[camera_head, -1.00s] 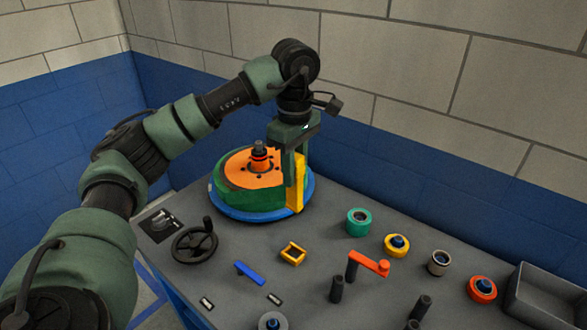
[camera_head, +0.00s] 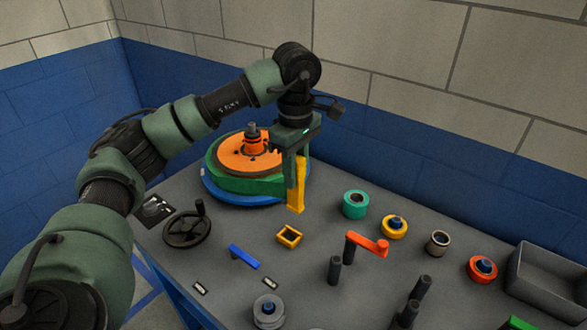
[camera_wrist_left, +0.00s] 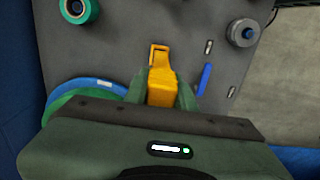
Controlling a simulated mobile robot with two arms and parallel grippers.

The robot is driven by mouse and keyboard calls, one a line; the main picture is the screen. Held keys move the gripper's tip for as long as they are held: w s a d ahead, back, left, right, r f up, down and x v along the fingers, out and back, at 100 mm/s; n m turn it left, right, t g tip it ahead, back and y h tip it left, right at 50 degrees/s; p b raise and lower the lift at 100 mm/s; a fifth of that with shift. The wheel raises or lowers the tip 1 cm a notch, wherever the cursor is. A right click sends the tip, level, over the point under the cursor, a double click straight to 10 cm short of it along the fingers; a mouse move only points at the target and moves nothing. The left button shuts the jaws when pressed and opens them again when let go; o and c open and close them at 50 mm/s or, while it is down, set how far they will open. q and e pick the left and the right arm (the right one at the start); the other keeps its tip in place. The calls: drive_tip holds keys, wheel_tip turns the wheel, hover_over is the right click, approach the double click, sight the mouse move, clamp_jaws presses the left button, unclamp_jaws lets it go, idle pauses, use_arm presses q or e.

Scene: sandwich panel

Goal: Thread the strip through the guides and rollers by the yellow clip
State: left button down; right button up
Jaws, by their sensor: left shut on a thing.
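My left gripper (camera_head: 294,160) is shut on the yellow clip (camera_head: 296,197), which hangs upright beside the reel. The wrist view shows the clip (camera_wrist_left: 161,88) between both fingers (camera_wrist_left: 160,95). The green strip (camera_head: 238,183) is wound round the orange hub (camera_head: 250,157) on a blue disc (camera_head: 223,197). Its outer end reaches toward the clip; the join is hidden by the gripper. A small yellow square guide (camera_head: 289,237) stands in front of the clip. Rollers stand to the right: green (camera_head: 355,206), yellow (camera_head: 394,229), grey (camera_head: 438,244) and red (camera_head: 482,271). My right gripper is out of view.
An orange-topped crank (camera_head: 368,244) and dark pegs (camera_head: 334,271) stand mid-table. A black handwheel (camera_head: 187,231), a blue bar (camera_head: 243,257) and another grey roller (camera_head: 268,312) are toward the front left. A grey tray (camera_head: 520,268) is at right. Bare tabletop lies between clip and green roller.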

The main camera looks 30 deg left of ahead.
use_arm(q)
drive_tip(key=d+f+b, duration=0.3)
drive_tip(key=f+b, duration=0.3)
drive_tip(key=f, duration=0.4)
drive_tip(key=shift+b, duration=0.3)
idle(0.6)
drive_tip(key=shift+s, duration=0.1)
drive_tip(key=d, duration=0.9)
drive_tip(key=shift+s, duration=0.35)
idle(0.6)
